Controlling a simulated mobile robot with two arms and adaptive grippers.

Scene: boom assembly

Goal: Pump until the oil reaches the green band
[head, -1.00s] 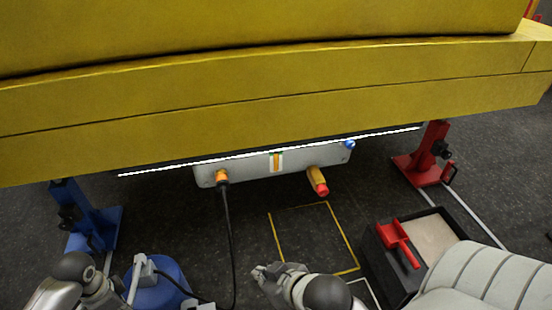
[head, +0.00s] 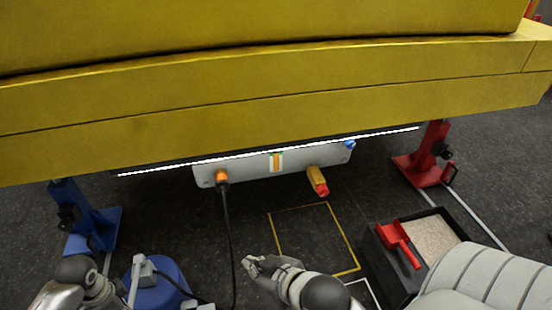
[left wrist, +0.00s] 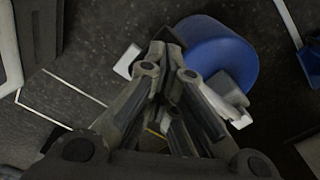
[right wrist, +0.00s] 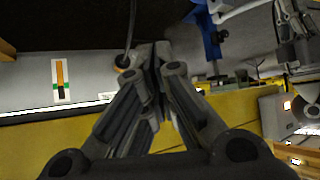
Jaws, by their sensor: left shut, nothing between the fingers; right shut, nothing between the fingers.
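The oil gauge (head: 276,162) is a small window on the grey panel under the yellow boom. In the right wrist view the gauge (right wrist: 61,80) appears upside down; its orange column runs up to the green band, with dark beyond. The blue pump (head: 158,288) stands on the floor at lower left, with a white lever (head: 134,281). My left gripper (left wrist: 168,45) is shut and empty, over the pump and its white lever; I cannot tell whether it touches. My right gripper (head: 250,264) is shut and empty, above the floor right of the pump hose.
A black hose (head: 229,240) runs to the panel's orange fitting (head: 222,177). A yellow-and-red handle (head: 317,182) hangs from the panel. Blue (head: 68,205) and red (head: 433,150) stands are at the sides. A tray with a red scoop (head: 400,243) is at lower right. The yellow-outlined floor square is clear.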

